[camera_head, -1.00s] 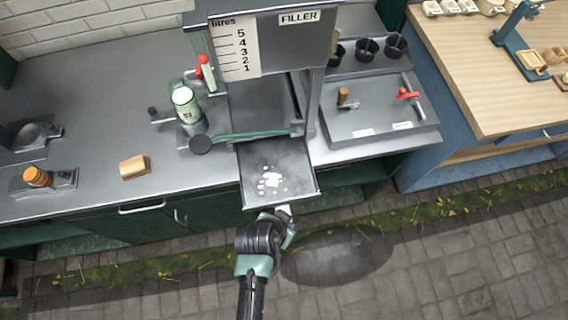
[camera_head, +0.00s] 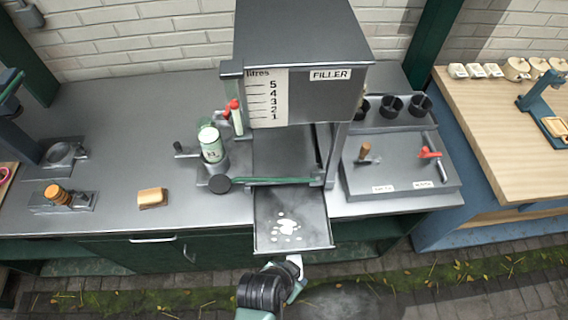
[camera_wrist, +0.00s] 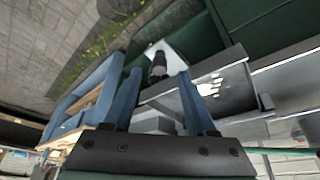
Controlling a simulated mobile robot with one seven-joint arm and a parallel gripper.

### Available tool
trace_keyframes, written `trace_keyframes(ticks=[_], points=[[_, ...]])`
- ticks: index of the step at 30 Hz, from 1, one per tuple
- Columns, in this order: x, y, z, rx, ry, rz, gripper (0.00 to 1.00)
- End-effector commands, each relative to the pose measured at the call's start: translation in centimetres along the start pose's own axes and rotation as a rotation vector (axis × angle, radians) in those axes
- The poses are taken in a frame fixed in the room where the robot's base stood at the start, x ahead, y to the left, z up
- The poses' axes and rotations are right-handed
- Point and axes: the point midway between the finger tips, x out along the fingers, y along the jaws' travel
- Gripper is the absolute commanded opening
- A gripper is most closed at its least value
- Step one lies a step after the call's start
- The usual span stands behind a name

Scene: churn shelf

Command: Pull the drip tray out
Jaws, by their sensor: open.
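The drip tray (camera_head: 268,238) is a dark flat tray with white splashes. It sticks out past the counter's front edge, below the filler (camera_head: 310,95). In the wrist view the tray (camera_wrist: 228,82) lies right of the fingers. My gripper (camera_head: 294,264) is at the tray's front edge in the head view; its fingertips are too small there to show contact. In the wrist view my gripper (camera_wrist: 159,75) has its two blue fingers apart. A small dark cylindrical thing shows between them; I cannot tell whether it belongs to the tray.
A green-and-white can (camera_head: 211,146) stands left of the filler. A sponge-like block (camera_head: 152,198) lies on the counter (camera_head: 110,215). A panel with a red lever (camera_head: 430,153) is at right. A wooden table (camera_head: 485,110) stands beyond it. The paving in front is open.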

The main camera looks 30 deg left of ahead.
Motion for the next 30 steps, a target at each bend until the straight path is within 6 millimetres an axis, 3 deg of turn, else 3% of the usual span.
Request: trace_keyframes(ticks=[15,21,30], points=[[-8.8,0.0,0.0,0.001,0.002,0.0,0.57],[-10.3,0.0,0.0,0.0,-0.001,0.0,0.57],[-10.6,0.0,0.0,0.0,0.0,0.0,0.57]])
